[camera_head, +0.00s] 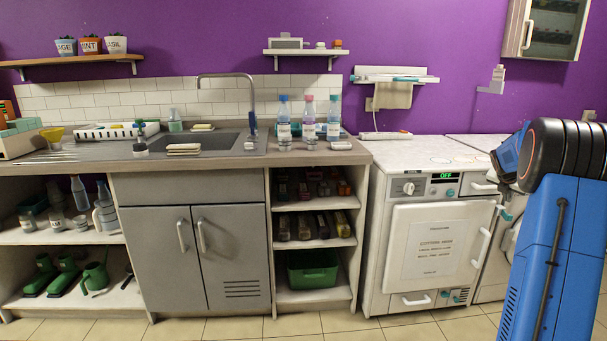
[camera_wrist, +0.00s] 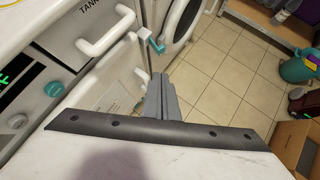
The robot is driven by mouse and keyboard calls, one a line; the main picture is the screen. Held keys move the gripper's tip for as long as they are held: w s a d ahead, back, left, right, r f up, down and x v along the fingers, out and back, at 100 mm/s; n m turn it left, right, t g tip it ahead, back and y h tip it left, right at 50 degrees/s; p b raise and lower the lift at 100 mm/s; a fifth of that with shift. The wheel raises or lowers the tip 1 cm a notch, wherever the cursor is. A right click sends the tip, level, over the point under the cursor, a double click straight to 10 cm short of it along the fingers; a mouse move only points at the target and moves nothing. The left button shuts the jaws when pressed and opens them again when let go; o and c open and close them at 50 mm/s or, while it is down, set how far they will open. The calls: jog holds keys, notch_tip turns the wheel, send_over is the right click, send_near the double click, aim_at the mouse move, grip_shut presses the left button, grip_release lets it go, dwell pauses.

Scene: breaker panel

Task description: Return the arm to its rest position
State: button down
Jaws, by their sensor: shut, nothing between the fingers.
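My arm stands at the right edge of the head view, a blue link with a black joint on top. In the wrist view my gripper (camera_wrist: 160,78) shows as two grey fingers close together, shut and empty. Its tips point down past the front of a white appliance (camera_wrist: 85,103), near a teal and white latch (camera_wrist: 152,42). I cannot tell whether the fingers touch it. In the head view the gripper is mostly hidden behind the arm. A pale wall cabinet (camera_head: 518,28) with a dark window, perhaps the breaker panel, hangs at the upper right.
The white machine (camera_head: 433,230) with a green OFF display stands left of my arm. The counter (camera_head: 330,157) holds several bottles beside the sink (camera_head: 205,142). Tiled floor (camera_wrist: 215,75) is open beyond the gripper. A cardboard box (camera_wrist: 295,145) and a teal bucket (camera_wrist: 297,70) stand at the right.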

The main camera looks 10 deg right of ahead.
jog(key=s+a+r+m+y, duration=0.1)
jog(key=s+a+r+m, duration=0.4)
jog(key=a, duration=0.8)
jog(key=s+a+m+y, duration=0.1)
jog(key=s+a+m, duration=0.2)
jog(key=s+a, duration=0.65)
jog(key=s+a+r+m+y, duration=0.1)
jog(key=s+a+r+m, duration=0.25)
jog(key=a, duration=1.15)
jog(key=s+a+f+m+y, duration=0.1)
jog(key=s+a+f+m, duration=0.3)
jog(key=s+a, duration=0.3)
jog(key=s+a+f+m+y, duration=0.1)
jog(key=s+a+f+m, duration=0.3)
jog(key=s+a, duration=0.3)
jog(key=s+a+f+m+y, duration=0.2)
jog(key=s+a+f+m, duration=0.2)
jog(key=s, duration=1.1)
jog(key=a, duration=0.3)
jog(key=shift+s, duration=0.35)
